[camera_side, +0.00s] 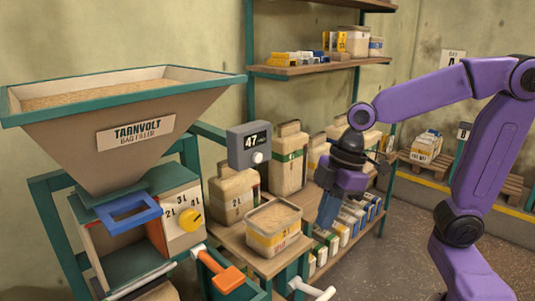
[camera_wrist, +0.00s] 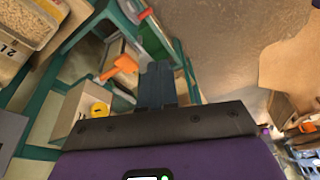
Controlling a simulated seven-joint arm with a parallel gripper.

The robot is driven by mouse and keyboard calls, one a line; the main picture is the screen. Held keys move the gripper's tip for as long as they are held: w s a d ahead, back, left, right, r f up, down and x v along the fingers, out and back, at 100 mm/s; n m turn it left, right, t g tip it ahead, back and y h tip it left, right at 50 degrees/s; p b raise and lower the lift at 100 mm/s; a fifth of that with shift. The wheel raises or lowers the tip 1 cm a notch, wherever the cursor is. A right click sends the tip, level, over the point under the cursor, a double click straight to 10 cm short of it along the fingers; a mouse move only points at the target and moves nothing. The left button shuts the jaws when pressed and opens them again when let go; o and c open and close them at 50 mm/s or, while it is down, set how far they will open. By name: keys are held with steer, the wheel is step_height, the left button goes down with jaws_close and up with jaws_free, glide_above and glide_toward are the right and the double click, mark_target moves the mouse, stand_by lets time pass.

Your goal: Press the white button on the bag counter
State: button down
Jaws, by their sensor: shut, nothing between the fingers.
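The bag counter (camera_side: 247,146) is a dark grey box with a display reading 47, mounted on a green frame in the side view. Its round white button (camera_side: 258,157) sits below the display and is unobstructed there. My gripper (camera_side: 325,222) points downward to the right of the counter, apart from it, past the tub of grain in the picture. Its blue-grey fingers are shut and empty; they also show in the wrist view (camera_wrist: 155,68). The button is not visible in the wrist view.
The bag filler hopper (camera_side: 125,110) with a yellow dial (camera_side: 190,219) and orange handle (camera_side: 225,273) stands left. Open floor (camera_side: 410,240) lies to the right.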

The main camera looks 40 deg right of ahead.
mark_target(267, 153)
steer(key=w+d+r+n+t, duration=0.1)
steer(key=w+d+r+t, duration=0.1)
steer(key=w+d+r, duration=0.3)
steer(key=w+d+r+n+t+y, duration=0.1)
steer(key=w+d+r+t, duration=0.2)
steer(key=w, duration=0.9)
steer(key=d+r, duration=0.2)
steer(key=d, duration=0.2)
steer(key=shift+w+d+r, duration=0.15)
steer(key=shift+w+d, duration=0.05)
steer(key=shift+d, duration=0.1)
steer(key=shift+w+a+f, duration=0.5)
steer(key=shift+w+f, duration=0.9)
steer(key=shift+w, duration=0.05)
steer(key=shift+w+a+f, duration=0.5)
steer(key=shift+w+f, duration=0.95)
steer(key=shift+w, duration=0.05)
steer(key=shift+w+a+f, duration=0.5)
steer(key=shift+w+f, duration=0.9)
steer(key=shift+w, duration=0.05)
